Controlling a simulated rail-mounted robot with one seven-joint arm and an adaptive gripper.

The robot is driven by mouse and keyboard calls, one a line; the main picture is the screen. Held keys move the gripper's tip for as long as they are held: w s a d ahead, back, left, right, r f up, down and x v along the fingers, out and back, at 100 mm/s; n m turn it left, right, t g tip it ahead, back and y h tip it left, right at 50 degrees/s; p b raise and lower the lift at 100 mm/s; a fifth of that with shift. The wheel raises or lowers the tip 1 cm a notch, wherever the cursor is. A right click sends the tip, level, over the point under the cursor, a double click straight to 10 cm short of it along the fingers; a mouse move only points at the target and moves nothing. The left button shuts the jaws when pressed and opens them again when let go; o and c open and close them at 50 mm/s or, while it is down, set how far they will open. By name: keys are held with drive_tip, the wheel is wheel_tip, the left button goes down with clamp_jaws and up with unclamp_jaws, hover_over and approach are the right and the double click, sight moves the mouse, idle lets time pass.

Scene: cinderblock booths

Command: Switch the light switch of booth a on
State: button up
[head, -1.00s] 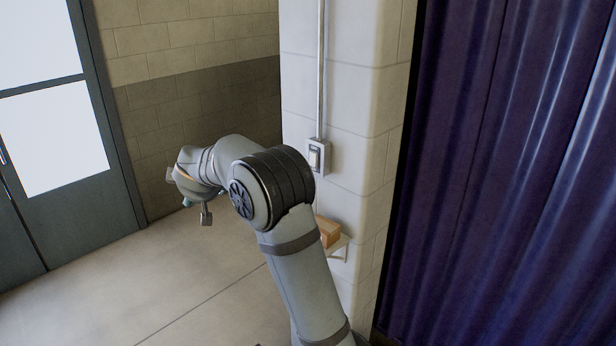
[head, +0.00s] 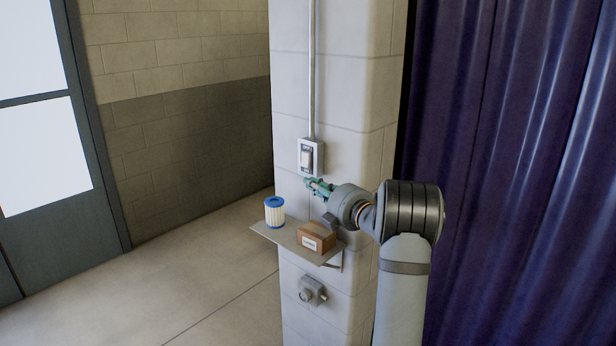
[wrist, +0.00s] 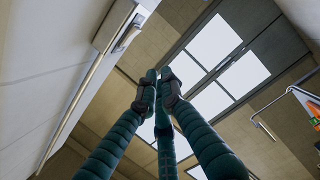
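The light switch (head: 311,157) is a small grey box with a pale rocker on the front of the white block pillar, at the lower end of a vertical conduit. Its rocker position is too small to tell. My gripper (head: 312,183), with teal fingers, is just below the switch in the head view, with no clear contact. In the wrist view the fingertips of my gripper (wrist: 159,84) are drawn together with nothing between them. The switch (wrist: 129,31) shows at the upper left there, apart from the fingers.
A small shelf (head: 268,234) below my gripper holds a blue-and-white cylinder (head: 274,212) and a cardboard box (head: 316,238). A grey wall fitting (head: 312,291) sits beneath. A purple curtain (head: 510,160) hangs at the right. The floor at left is clear.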

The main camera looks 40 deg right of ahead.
sight(305, 160)
clamp_jaws()
drive_tip(key=w+d+p, duration=0.1)
drive_tip(key=w+p, duration=0.2)
drive_tip(key=w+d+p, duration=0.2)
drive_tip(key=w+p, duration=0.1)
drive_tip(key=w, duration=0.1)
drive_tip(key=w+d+p, duration=0.1)
drive_tip(key=w+p, duration=0.2)
drive_tip(key=shift+w+d+f, duration=0.3)
drive_tip(key=shift+d+f, duration=0.05)
drive_tip(key=shift+f, duration=0.05)
